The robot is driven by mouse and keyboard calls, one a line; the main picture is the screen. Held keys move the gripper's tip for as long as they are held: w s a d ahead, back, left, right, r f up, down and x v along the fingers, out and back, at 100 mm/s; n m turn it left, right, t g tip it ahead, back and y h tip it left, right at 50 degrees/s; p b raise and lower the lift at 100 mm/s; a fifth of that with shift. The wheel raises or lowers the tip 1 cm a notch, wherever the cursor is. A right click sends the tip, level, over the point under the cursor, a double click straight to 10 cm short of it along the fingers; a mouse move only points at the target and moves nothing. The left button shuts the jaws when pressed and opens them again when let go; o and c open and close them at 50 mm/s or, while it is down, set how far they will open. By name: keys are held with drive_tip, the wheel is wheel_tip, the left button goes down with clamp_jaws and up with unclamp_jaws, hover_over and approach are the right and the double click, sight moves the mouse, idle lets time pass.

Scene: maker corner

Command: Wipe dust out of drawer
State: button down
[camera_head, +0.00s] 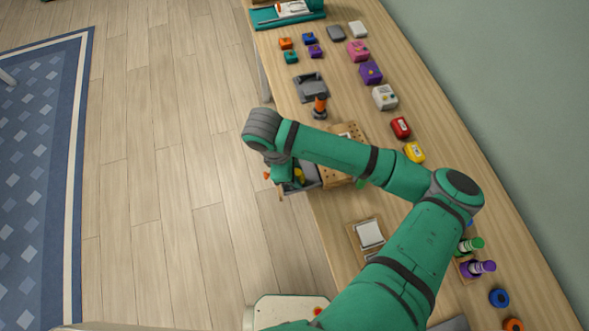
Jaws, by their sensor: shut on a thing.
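A small drawer (313,180) with a grey inside sticks out to the left from a wooden box with holes (343,183), past the table's left edge. My gripper (287,181) points down at the drawer's outer end, below my bent wrist. It is shut on a small yellow thing (299,174), mostly hidden by the fingers and wrist. I cannot tell whether this thing touches the drawer floor. A small orange part (267,176) shows at the drawer's front. Dust cannot be made out. My arm covers part of the box.
The long wooden table (440,120) carries a grey tray (311,86), an orange-and-black upright tool (320,105), several coloured small boxes, a white pad on a wooden board (369,234) and bottles (470,245). Bare floor (180,150) lies left of the table.

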sight(300, 174)
drive_tip(key=shift+s+d+f, duration=0.1)
drive_tip(key=shift+s, duration=0.4)
drive_tip(key=shift+r, duration=0.6)
drive_tip(key=shift+w+r, duration=0.2)
drive_tip(key=shift+r, duration=2.25)
drive_tip(key=shift+r, duration=1.5)
